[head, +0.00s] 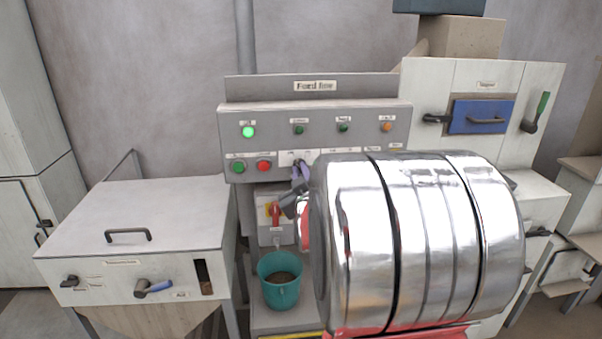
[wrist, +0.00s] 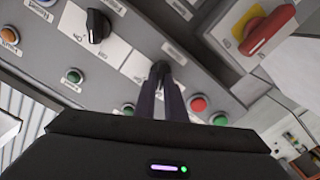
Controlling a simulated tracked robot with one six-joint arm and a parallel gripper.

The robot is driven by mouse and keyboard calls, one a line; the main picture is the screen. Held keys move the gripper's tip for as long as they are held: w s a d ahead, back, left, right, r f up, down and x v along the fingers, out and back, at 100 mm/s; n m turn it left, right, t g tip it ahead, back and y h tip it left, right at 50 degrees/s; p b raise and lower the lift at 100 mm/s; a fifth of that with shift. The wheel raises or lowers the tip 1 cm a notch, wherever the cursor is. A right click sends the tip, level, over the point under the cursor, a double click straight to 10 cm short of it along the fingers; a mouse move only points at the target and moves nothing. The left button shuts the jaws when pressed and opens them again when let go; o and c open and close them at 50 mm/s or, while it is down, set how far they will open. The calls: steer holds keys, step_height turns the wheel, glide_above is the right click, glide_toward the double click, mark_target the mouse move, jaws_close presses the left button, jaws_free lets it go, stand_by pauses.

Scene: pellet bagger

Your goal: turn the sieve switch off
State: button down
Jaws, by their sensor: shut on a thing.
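The grey control panel (head: 372,109) stands at the back centre. My gripper (head: 300,171) is at its lower row, right of the red button. In the wrist view my gripper (wrist: 165,84) is shut on a small black switch knob (wrist: 159,69) on a white label plate. The fingers cover part of this knob, and its label is not readable, so I cannot confirm that it is the sieve switch. Another black knob (wrist: 97,25) with On and Off markings is apart from my fingers. My arm hides the panel's other knobs in the head view.
A green lamp (head: 248,132) glows at the panel's upper left. A green button (head: 238,167) and red button (head: 264,166) sit below it. A red rotary switch (head: 275,212) on yellow and a teal bucket (head: 280,295) are lower. A white cabinet (head: 141,214) stands left.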

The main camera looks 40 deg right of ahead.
steer(key=shift+f, duration=0.1)
stand_by(0.3)
steer(key=c, duration=1.8)
jaws_free()
